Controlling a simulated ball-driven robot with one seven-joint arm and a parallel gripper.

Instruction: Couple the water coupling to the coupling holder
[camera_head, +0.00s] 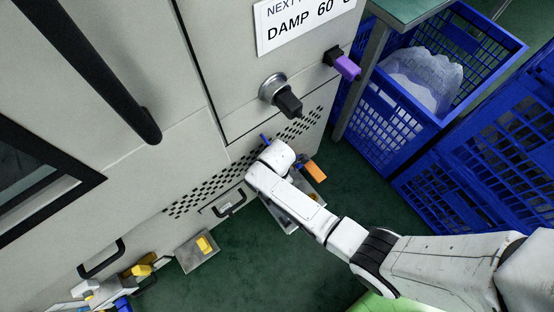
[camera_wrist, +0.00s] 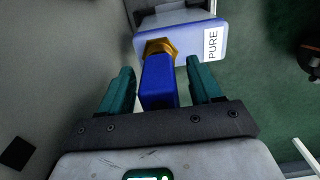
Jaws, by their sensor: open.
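In the wrist view, a blue block-shaped handle with a brass hex nut (camera_wrist: 158,82), likely the water coupling, stands between the fingers of my gripper (camera_wrist: 160,68). The teal fingers are open, one on each side, with a visible gap to the handle. The brass nut meets a pale blue block labelled PURE (camera_wrist: 190,42), likely the coupling holder. I cannot tell whether the nut is seated in the block or only against it. In the head view my arm hides the gripper; a small blue piece (camera_head: 265,139) shows beside my wrist.
A grey machine carries a black plug in a silver port (camera_head: 288,103) and a purple connector (camera_head: 346,66). An orange piece (camera_head: 314,171) is right of my wrist. A small tray with a yellow piece (camera_head: 204,244) is at lower left. Blue crates (camera_head: 380,140) stand right; green floor lies between.

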